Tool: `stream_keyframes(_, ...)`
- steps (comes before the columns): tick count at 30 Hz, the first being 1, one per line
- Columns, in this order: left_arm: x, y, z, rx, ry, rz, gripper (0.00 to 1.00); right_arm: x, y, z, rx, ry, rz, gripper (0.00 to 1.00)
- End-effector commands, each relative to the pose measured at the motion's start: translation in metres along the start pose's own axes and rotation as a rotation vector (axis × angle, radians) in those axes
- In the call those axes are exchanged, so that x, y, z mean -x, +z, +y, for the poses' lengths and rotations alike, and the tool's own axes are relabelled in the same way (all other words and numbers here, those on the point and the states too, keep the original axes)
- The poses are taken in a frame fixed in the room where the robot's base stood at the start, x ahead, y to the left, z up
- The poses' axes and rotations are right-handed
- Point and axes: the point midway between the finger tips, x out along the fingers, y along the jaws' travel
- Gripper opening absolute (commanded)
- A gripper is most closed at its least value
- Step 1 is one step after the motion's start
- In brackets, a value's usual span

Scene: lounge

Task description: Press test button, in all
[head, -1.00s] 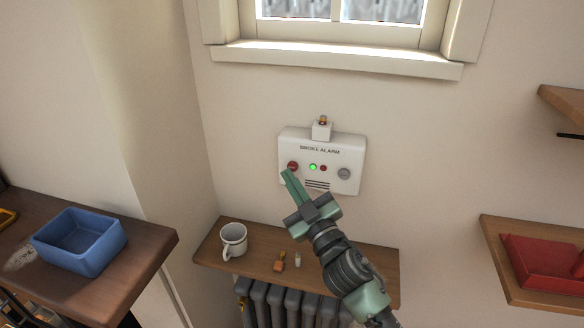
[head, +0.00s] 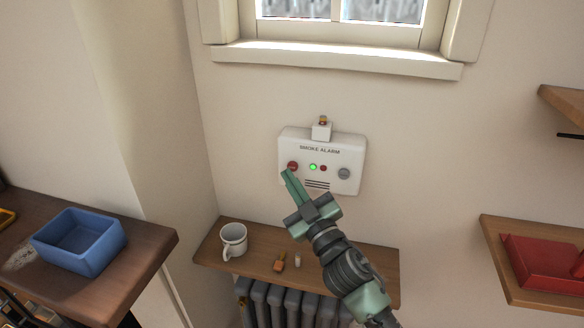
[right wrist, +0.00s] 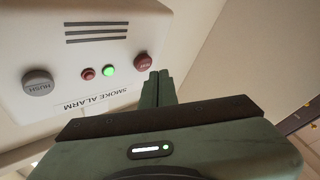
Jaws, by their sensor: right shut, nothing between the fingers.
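A white smoke alarm (head: 351,152) is mounted on the wall below the window. It has a large red button (head: 292,166) at its left, a lit green light (head: 313,167), a small red light (head: 323,168) and a grey button (head: 344,174) at its right. In the right wrist view the grey button (right wrist: 37,85) reads HUSH; the lettering on the large red button (right wrist: 144,62) is too small to read surely. My right gripper (head: 288,174) is shut and empty, its tips just below the red button. I cannot tell whether they touch it. My left gripper is not in view.
Below the alarm, a wooden shelf (head: 375,262) over a radiator (head: 275,302) holds a white mug (head: 233,240) and small items. A blue bin (head: 80,241) stands on the left table. A red tray (head: 540,262) sits on the right shelf.

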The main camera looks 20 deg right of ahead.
Motion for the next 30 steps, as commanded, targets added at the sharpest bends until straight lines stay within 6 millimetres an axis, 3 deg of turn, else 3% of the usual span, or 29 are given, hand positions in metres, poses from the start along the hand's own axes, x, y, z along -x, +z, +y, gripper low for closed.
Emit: stream_keyframes(30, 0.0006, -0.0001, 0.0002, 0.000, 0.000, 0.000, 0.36, -0.0082, 0.0057, 0.0062, 0.000, 0.000, 0.000, 0.00)
